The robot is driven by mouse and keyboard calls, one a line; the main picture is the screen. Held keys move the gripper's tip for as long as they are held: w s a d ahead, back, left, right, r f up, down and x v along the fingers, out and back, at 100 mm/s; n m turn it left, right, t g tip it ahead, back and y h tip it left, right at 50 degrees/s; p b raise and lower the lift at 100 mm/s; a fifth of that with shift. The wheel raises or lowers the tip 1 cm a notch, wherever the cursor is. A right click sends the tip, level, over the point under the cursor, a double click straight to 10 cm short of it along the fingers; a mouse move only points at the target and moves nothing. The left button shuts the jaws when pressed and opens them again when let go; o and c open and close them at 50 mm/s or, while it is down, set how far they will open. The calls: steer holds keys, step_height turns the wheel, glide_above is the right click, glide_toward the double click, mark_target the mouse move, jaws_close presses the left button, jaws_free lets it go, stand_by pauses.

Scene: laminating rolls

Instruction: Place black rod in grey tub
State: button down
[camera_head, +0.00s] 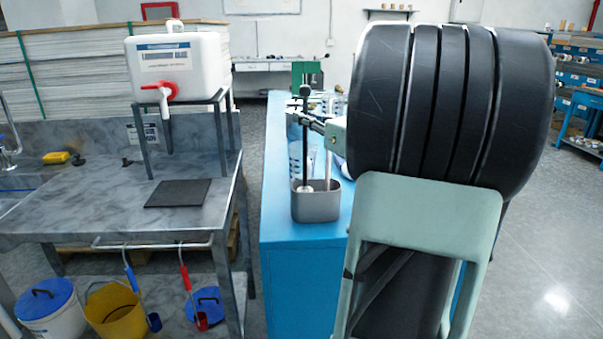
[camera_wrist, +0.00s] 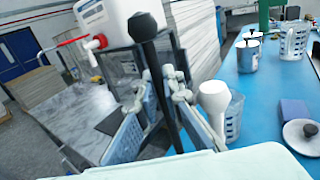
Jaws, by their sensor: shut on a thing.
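The black rod (camera_head: 304,150) is upright, with a round black knob at its top. In the wrist view the rod (camera_wrist: 160,75) runs between my fingers. My gripper (camera_head: 303,120) is shut on it below the knob; the fingers also show in the wrist view (camera_wrist: 163,98). The grey tub (camera_head: 316,207) stands on the blue bench directly below my gripper. The rod's lower part reaches down to the tub's opening; whether it touches the bottom is hidden by the front wall. A white rod (camera_head: 328,168) also stands in the tub. The tub is not clear in the wrist view.
The blue bench (camera_wrist: 245,120) holds grey lidded cans (camera_wrist: 247,55), a clear jug (camera_wrist: 293,42), a blue block (camera_wrist: 294,112) and a round lid (camera_wrist: 302,134). A white canister (camera_head: 178,65) stands on a rack over the grey marbled table (camera_head: 100,205) at left.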

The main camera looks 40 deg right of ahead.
step_height(320, 180, down, 7)
steer(key=shift+r+b, duration=0.15)
steer(key=shift+b, duration=0.65)
steer(key=c, duration=2.1)
jaws_free()
steer(key=p, duration=0.2)
glide_toward(306, 146)
steer(key=s, duration=0.1)
steer(key=shift+s+d, duration=0.15)
steer(key=shift+s, duration=0.05)
